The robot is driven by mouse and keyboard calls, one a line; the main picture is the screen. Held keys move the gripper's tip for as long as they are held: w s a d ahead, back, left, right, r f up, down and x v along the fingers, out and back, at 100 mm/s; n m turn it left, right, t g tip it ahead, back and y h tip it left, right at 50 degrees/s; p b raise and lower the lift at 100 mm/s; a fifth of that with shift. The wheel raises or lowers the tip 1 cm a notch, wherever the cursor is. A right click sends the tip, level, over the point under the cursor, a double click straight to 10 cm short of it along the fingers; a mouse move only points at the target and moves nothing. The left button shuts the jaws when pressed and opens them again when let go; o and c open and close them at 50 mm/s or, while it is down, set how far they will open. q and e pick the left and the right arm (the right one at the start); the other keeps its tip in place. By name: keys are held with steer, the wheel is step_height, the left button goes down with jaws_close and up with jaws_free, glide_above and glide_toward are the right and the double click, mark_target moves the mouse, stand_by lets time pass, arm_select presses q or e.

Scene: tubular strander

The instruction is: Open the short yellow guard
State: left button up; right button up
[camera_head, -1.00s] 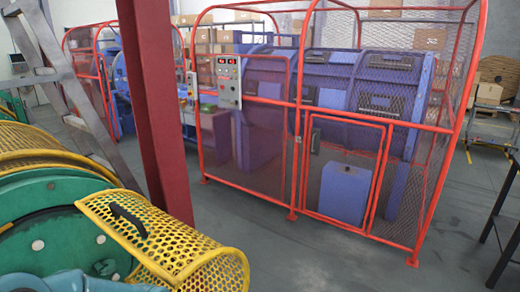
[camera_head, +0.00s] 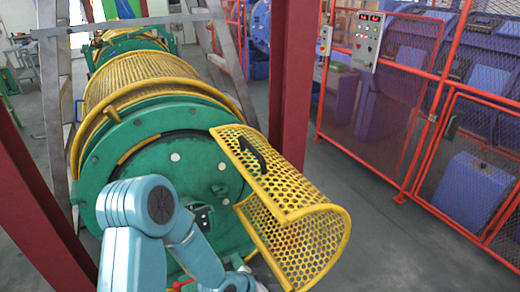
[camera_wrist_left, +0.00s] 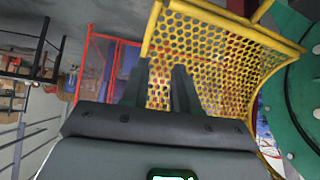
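The short yellow guard (camera_head: 300,205) is a curved, perforated panel with a yellow rim, standing out from the front of the green drum in the head view. A black handle (camera_head: 252,155) sits on its upper face. The guard also fills the upper middle of the left wrist view (camera_wrist_left: 225,50). My left gripper (camera_wrist_left: 161,88) is open, with its two dark fingers apart and pointing toward the guard's mesh. I see nothing between them, and contact with the guard cannot be told. In the head view my teal left arm reaches below the guard. My right gripper is not in view.
The green drum (camera_head: 150,180) stands behind my left arm, with a longer yellow mesh guard (camera_head: 140,80) beyond it. A dark red post (camera_head: 291,85) rises behind the short guard. A red-framed cage (camera_head: 400,195) stands at the right. Grey floor lies between.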

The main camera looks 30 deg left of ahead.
arm_select(q)
steer(key=w+a+r+m+t+y, duration=0.1)
steer(key=w+a+r+m+t, duration=0.25)
steer(key=a+r, duration=0.5)
steer(key=m+t, duration=0.6)
steer(key=m, duration=0.6)
glide_toward(252, 148)
steer(key=w+p, duration=0.1)
steer(key=w, duration=0.2)
steer(key=w+p, duration=0.2)
steer(key=w, duration=0.1)
steer(key=w+d+p, duration=0.1)
steer(key=w, duration=0.2)
steer(key=shift+f+p, duration=0.2)
steer(key=shift+p, duration=0.2)
steer(key=shift+w+f, duration=0.15)
steer(key=shift+w, duration=0.4)
